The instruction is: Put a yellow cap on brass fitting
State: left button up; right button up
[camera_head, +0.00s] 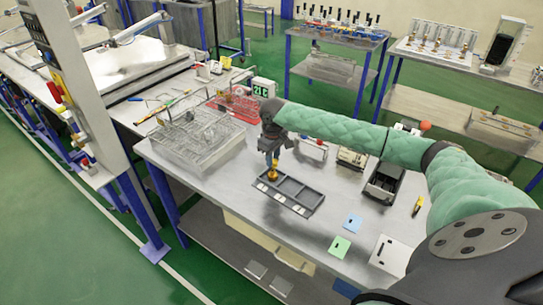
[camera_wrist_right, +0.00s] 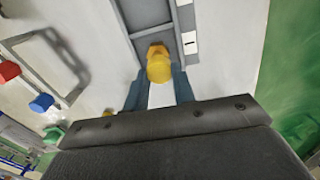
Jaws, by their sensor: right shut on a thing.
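My right gripper (camera_head: 272,158) points down over the grey compartment tray (camera_head: 305,208) and is shut on a small yellow cap. In the right wrist view the round yellow cap (camera_wrist_right: 159,70) sits between the fingertips (camera_wrist_right: 159,84). A brass-coloured, angular fitting (camera_wrist_right: 157,50) shows directly beyond it, at the tray's end compartment. The brass colour also shows just under the fingers in the head view (camera_head: 272,176). The cap and the fitting overlap in the picture; I cannot tell whether they touch. My left gripper is not in view.
A wire basket (camera_head: 195,140) stands left of the tray. A black bin (camera_head: 384,183) stands to the right. Blue (camera_head: 352,223) and green (camera_head: 339,247) cards lie near the front edge. Red (camera_wrist_right: 8,71) and blue (camera_wrist_right: 41,103) caps show at left in the wrist view.

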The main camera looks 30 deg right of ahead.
jog(key=shift+w+d+f+n, duration=0.15)
jog(key=shift+w+n, duration=0.1)
jog(key=shift+n, duration=0.35)
jog(key=shift+w+n, duration=0.1)
jog(key=shift+n, duration=0.5)
jog(key=shift+w+f+n, duration=0.1)
jog(key=shift+w+n, duration=0.05)
jog(key=shift+n, duration=0.95)
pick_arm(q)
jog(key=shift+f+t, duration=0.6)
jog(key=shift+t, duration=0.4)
pick_arm(e)
jog(key=shift+n, duration=0.6)
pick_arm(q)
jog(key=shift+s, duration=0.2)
